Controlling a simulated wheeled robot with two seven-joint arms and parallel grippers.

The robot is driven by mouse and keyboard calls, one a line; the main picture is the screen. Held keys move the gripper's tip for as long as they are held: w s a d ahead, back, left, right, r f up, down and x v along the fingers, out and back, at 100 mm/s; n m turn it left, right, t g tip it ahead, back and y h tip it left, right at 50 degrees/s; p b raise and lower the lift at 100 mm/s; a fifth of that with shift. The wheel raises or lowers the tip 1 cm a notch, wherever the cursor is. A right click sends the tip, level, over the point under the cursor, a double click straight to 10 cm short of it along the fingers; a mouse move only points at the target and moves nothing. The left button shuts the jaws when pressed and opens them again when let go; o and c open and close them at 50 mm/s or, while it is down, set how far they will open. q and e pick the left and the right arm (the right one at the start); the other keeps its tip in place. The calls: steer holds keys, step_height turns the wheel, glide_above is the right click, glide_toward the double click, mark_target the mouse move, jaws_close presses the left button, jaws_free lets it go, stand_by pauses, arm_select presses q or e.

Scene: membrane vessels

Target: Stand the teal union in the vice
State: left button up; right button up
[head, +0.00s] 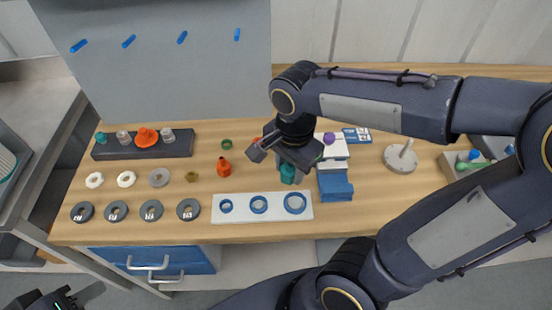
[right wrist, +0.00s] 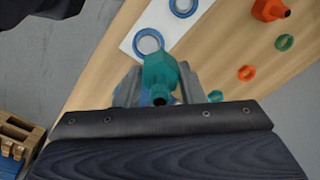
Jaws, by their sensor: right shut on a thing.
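The teal union (head: 287,173) is held by my right gripper (head: 287,163) over the table, behind the white plate. In the right wrist view the union (right wrist: 160,76) has a faceted body and a narrower dark-holed end towards the camera, with grey fingers on either side of it. What lies under the union is mostly hidden. A blue block that looks like the vice (head: 335,186) stands just right of the union, apart from it in the head view. My left gripper (head: 76,298) is at the bottom left corner, away from the table; its jaw gap is unclear.
The white plate (head: 218,212) with blue rings lies at the front edge. Orange fitting (head: 224,167) and several loose rings lie left. A dark rack (head: 120,148) holds small parts at back left. A round grey base with a post (head: 400,158) stands right.

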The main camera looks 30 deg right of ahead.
steer(key=shift+s+r, duration=0.5)
steer(key=shift+s, duration=0.15)
steer(key=shift+s+r+p, duration=0.1)
steer(key=shift+r+p, duration=0.25)
steer(key=shift+p, duration=0.1)
step_height(320, 180, up, 4)
steer(key=p, duration=0.3)
steer(key=shift+p, duration=0.3)
